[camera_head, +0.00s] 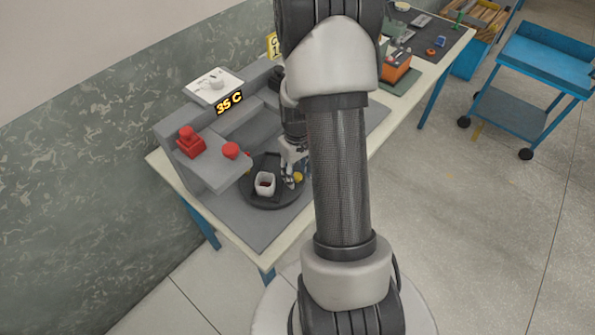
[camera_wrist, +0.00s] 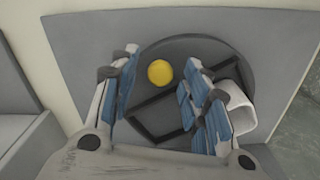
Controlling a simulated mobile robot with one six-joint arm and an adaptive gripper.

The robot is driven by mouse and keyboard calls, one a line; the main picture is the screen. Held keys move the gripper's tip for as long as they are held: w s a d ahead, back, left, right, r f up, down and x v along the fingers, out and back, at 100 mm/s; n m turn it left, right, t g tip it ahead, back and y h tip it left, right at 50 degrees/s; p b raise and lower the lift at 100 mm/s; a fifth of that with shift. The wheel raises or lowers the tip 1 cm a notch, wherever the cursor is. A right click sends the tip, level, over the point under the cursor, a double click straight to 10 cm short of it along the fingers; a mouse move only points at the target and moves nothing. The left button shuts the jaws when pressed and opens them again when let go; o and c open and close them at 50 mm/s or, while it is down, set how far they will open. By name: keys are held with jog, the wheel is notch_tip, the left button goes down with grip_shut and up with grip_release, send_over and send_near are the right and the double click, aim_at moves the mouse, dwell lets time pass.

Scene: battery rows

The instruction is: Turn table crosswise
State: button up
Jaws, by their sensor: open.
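The turntable is a dark round disc (camera_head: 270,202) on the grey mat at the near end of the table. In the wrist view it (camera_wrist: 207,52) carries a raised dark rectangular frame lying at a slant. A yellow knob (camera_wrist: 160,72) stands near the disc's rim; it also shows in the head view (camera_head: 298,177). A white square cup (camera_head: 265,183) with something dark red inside sits on the disc, right of my fingers in the wrist view (camera_wrist: 238,108). My gripper (camera_wrist: 155,80) is open above the disc, its fingers either side of the knob in the picture. Contact cannot be told.
A grey station with a "35 C" display (camera_head: 229,103) and red buttons (camera_head: 190,142) stands close beside the disc. An orange box (camera_head: 396,66) stands farther along the table. A blue cart (camera_head: 545,58) is at the right. The floor between is clear.

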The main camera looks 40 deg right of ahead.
notch_tip(320, 180, up, 12)
dwell(0.6)
